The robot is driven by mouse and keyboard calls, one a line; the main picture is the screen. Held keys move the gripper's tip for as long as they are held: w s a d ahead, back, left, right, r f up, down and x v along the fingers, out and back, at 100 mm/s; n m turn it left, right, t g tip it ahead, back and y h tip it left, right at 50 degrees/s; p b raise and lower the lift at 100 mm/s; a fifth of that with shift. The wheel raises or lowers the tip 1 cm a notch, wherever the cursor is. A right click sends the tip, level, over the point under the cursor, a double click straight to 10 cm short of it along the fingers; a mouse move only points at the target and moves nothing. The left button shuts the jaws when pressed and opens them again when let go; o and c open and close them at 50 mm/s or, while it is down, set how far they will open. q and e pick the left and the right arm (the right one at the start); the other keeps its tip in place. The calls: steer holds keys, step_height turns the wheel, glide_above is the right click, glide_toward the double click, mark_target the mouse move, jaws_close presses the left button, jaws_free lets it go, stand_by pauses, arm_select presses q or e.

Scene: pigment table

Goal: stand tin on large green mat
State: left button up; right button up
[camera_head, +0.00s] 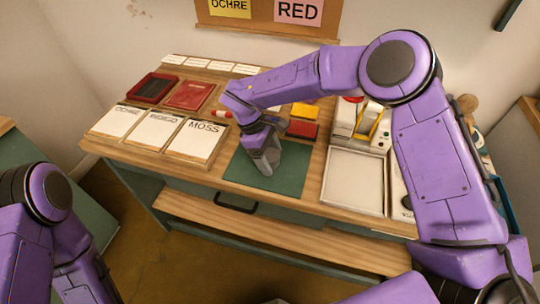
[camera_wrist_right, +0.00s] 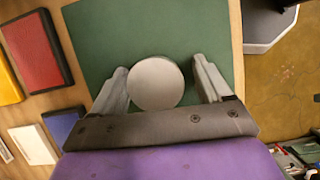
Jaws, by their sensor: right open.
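The large green mat (camera_head: 288,178) lies flat on the table top; it also fills much of the right wrist view (camera_wrist_right: 100,35). My right gripper (camera_head: 266,168) is over the mat, pointing down. In the right wrist view the tin (camera_wrist_right: 156,83), a round pale grey disc seen from above, sits between the two fingers of my right gripper (camera_wrist_right: 160,85). The fingers are apart, with a gap visible on the right side; contact on the left cannot be told. The tin appears to be upright on the mat. In the head view my gripper hides most or all of it. My left gripper is not visible.
A red block (camera_head: 303,129) and a yellow block (camera_head: 305,110) are behind the mat. A pale tray (camera_head: 354,180) lies to its right.

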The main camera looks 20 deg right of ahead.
mark_target(271, 152)
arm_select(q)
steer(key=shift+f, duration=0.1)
arm_select(e)
steer(key=shift+s+d+f, duration=0.1)
steer(key=shift+d+f, duration=0.05)
steer(key=shift+f, duration=0.3)
steer(key=shift+r, duration=0.25)
steer(key=shift+r+p, duration=0.65)
steer(key=shift+p, duration=0.4)
steer(key=shift+w+a+r+b, duration=0.2)
steer(key=shift+w+r+b, duration=0.3)
steer(key=shift+w+r, duration=0.1)
steer(key=shift+w+a+r+b, duration=0.2)
steer(key=shift+w+r+b, duration=0.3)
steer(key=shift+w+r, duration=0.1)
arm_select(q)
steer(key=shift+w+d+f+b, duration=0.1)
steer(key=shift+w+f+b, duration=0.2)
arm_select(e)
steer(key=v, duration=0.8)
steer(key=shift+s+r, duration=0.2)
steer(key=shift+r, duration=0.1)
steer(key=shift+a, duration=0.2)
